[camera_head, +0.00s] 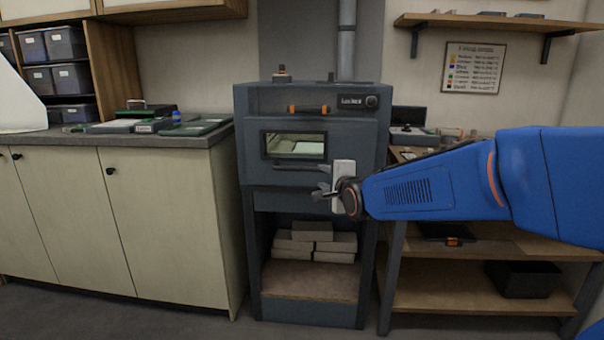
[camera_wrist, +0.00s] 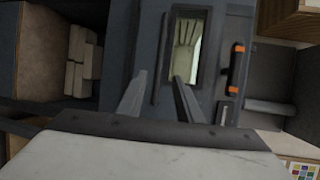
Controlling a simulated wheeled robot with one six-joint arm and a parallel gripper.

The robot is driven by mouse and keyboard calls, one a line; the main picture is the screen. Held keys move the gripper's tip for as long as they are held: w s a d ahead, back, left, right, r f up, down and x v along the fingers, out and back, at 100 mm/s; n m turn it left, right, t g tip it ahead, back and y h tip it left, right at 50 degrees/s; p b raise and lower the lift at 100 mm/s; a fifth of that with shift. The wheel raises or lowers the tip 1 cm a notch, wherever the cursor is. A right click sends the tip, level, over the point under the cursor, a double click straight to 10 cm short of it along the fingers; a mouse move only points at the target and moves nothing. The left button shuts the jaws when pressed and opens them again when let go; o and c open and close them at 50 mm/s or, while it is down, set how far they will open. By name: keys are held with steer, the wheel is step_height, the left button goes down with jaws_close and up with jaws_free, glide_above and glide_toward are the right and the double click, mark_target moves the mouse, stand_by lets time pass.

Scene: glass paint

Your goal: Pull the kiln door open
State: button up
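The grey kiln (camera_head: 250,155) has a shut door with a small lit window (camera_head: 296,146). A dark horizontal handle bar (camera_head: 295,168) runs across the door just below the window. My gripper (camera_head: 319,183) is at the right part of the door, near the right end of that bar. In the wrist view, the fingers of my gripper (camera_wrist: 157,92) are spread apart, and the handle bar (camera_wrist: 161,60) shows as a dark upright strip between them in the picture. I cannot tell whether the fingertips reach around it. The window (camera_wrist: 187,45) lies beyond the right finger.
An orange-and-black grip (camera_head: 308,109) sits on the kiln's upper panel. Pale bricks (camera_head: 312,231) are stacked in the open space below. A cabinet (camera_head: 165,220) stands close on the left and a wooden workbench (camera_head: 480,240) on the right. The floor shows in front.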

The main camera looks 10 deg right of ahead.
mark_target(309, 169)
steer(key=w+f, duration=0.1)
steer(key=w, duration=0.4)
steer(key=w+a+f, duration=0.1)
steer(key=w, duration=0.5)
steer(key=w+f, duration=0.1)
steer(key=w, duration=0.4)
steer(key=shift+w+a, duration=0.15)
steer(key=shift+w, duration=0.1)
jaws_close()
